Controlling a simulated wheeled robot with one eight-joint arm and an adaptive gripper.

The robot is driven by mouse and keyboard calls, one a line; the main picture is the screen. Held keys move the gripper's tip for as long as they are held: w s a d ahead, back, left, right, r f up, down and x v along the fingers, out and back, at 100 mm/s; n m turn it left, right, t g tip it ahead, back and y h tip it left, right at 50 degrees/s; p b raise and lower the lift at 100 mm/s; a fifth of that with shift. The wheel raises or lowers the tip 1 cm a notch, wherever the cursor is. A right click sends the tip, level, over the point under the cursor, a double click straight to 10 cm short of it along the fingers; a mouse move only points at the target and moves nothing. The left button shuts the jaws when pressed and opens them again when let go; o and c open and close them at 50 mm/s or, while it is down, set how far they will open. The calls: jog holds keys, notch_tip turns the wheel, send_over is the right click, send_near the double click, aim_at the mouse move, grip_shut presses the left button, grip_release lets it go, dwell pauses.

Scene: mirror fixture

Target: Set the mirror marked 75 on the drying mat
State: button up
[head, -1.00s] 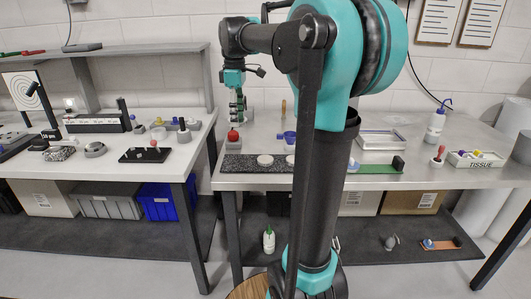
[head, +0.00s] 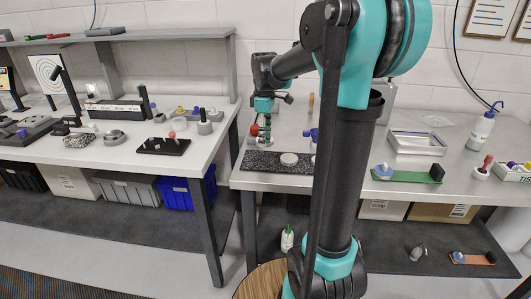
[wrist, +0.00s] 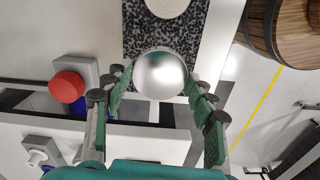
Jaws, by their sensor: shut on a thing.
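My gripper (head: 264,135) is over the left end of the right bench. In the wrist view its green fingers (wrist: 158,90) are shut on a round, silvery, shiny mirror (wrist: 160,75). No number can be read on it. A black speckled mat-like slab (head: 262,162) lies on the bench's front part, with pale discs (head: 289,159) on it. In the wrist view the slab (wrist: 142,40) extends up from behind the held mirror, with one pale disc (wrist: 167,6) farther along. I see no label saying which surface is the drying mat. The gap under the mirror is hidden.
A red knob (wrist: 67,86) on a grey block stands close left of my fingers. A green strip (head: 408,176) with a black end block, a tray (head: 416,143) and a wash bottle (head: 481,130) stand farther right. The left bench (head: 110,152) is across a gap.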

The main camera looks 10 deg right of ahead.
aim_at(265, 160)
jog(key=shift+f, duration=3.5)
jog(key=o, duration=1.2)
jog(key=shift+f, duration=0.1)
jog(key=shift+o, duration=0.2)
notch_tip(265, 160, up, 12)
jog(key=shift+r, duration=0.15)
